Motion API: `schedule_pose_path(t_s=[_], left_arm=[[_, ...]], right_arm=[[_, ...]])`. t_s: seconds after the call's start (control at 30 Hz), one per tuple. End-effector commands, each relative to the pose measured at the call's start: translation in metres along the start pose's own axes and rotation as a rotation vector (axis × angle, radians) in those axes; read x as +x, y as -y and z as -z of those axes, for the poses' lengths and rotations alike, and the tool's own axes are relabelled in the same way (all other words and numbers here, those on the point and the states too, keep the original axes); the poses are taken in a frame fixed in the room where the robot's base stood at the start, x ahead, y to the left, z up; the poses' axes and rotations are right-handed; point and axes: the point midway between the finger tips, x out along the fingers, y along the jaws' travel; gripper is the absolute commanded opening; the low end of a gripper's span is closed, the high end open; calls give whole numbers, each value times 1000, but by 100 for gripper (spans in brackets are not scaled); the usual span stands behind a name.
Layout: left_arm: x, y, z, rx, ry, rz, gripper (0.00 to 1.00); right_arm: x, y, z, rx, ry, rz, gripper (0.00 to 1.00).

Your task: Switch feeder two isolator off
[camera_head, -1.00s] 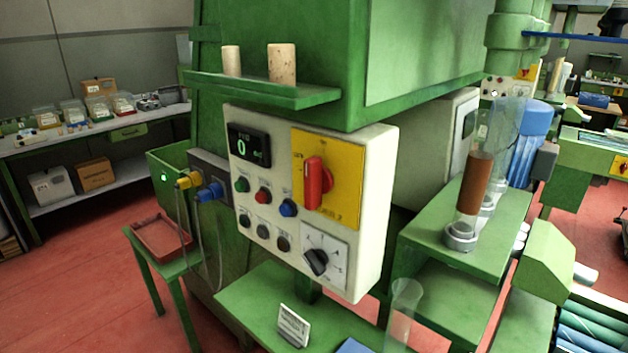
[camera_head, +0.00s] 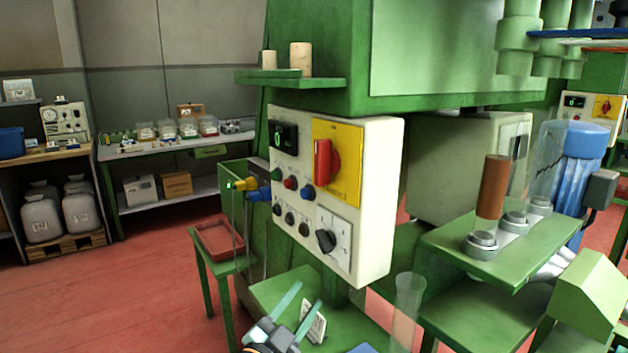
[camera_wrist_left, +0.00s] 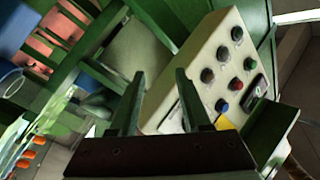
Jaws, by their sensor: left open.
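The isolator is a red rotary handle (camera_head: 324,161) on a yellow plate (camera_head: 349,158), at the upper right of a cream control box (camera_head: 372,215). The handle stands roughly upright. The plate's lettering is too small to read surely. My left gripper (camera_head: 307,294) is open and empty, low in the head view, below the control box and apart from it. In the left wrist view its fingers (camera_wrist_left: 158,80) point toward the box, whose push buttons show; only a yellow sliver of the plate (camera_wrist_left: 226,123) shows there and the red handle is hidden. My right gripper is out of view.
A black selector knob (camera_head: 326,241) and several buttons share the box face. A green shelf (camera_head: 290,78) with two corks sits above. A small white sign (camera_head: 314,325) stands close beside my left gripper. A clear tube (camera_head: 406,310) stands to the right.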

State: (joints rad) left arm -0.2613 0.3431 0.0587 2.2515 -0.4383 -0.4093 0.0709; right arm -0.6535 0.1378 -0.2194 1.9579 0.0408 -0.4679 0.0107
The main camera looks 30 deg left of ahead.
Motion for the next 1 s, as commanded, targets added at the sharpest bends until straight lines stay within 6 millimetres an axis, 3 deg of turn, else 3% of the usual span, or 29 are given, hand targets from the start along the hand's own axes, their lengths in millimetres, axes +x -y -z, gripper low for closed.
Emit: schedule_pose_path(t_s=[0.03, 0.1, 0.2, 0.3, 0.43, 0.53, 0.67, 0.8, 1.0], left_arm=[[5, 32, 24, 85, -116, 120, 48], [0, 82, 74, 211, -269, 270, 48], [-19, 129, 150, 421, -515, 426, 48], [-39, 144, 203, 633, -717, 502, 48], [-65, 143, 252, 956, -937, 554, 48], [-79, 136, 271, 1229, -1050, 555, 48], [-83, 133, 274, 1599, -1099, 506, 48], [-77, 149, 257, 1972, -1020, 388, 48], [-70, 194, 225, 2291, -782, 193, 48]], right_arm=[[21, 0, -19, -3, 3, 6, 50], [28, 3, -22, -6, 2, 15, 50], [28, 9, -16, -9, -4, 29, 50], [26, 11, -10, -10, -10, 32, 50], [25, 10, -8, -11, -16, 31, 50], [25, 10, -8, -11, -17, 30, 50], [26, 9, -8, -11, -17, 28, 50], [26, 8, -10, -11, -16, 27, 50], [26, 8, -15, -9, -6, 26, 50]])
